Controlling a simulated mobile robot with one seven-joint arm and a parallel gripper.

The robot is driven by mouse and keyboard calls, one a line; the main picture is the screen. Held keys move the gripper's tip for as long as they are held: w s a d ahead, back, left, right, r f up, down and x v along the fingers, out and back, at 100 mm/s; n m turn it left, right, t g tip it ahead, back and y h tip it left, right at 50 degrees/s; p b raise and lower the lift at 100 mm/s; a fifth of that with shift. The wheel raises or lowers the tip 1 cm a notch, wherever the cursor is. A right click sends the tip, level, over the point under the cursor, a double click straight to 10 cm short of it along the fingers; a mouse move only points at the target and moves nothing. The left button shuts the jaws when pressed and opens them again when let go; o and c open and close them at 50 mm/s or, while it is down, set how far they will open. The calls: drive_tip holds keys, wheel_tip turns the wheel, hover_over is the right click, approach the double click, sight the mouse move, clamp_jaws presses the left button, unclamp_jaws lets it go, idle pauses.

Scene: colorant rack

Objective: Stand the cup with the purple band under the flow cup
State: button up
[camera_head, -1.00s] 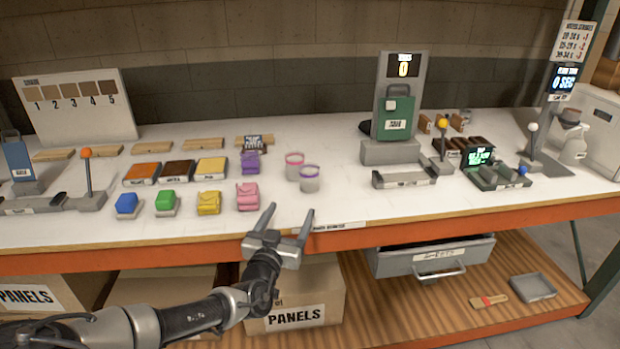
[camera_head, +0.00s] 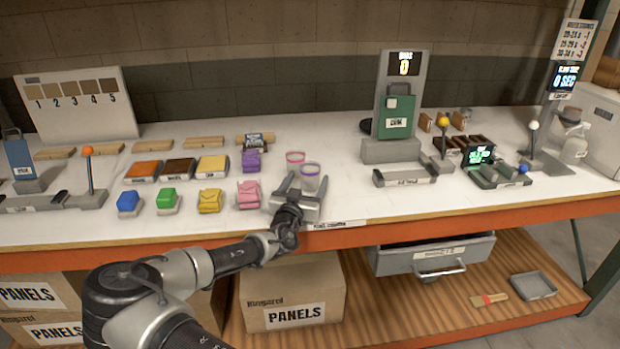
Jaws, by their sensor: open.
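The cup with the purple band (camera_head: 310,183) is a small clear cup standing upright near the front of the white bench. A similar cup with a pink band (camera_head: 294,158) stands just behind it, to its left. My gripper (camera_head: 305,180) is open, its two fingers pointing away at the purple-banded cup, one on each side of it in the picture. I cannot tell whether the fingers touch the cup. What looks like the flow cup (camera_head: 571,115) is at the far right, below the timer display. A pale rounded object (camera_head: 574,150) is below it.
A pink bag (camera_head: 248,195) is close to the left of my gripper. A green dispenser (camera_head: 397,118) on a grey stand and a lever with a white knob (camera_head: 533,126) lie between the cups and the flow cup.

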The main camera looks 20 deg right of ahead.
drive_tip(key=shift+w+d, duration=0.25)
drive_tip(key=shift+w, duration=0.1)
drive_tip(key=shift+c, duration=0.4)
drive_tip(key=c, duration=1.1)
drive_tip(key=shift+c, duration=0.2)
drive_tip(key=shift+r, duration=0.1)
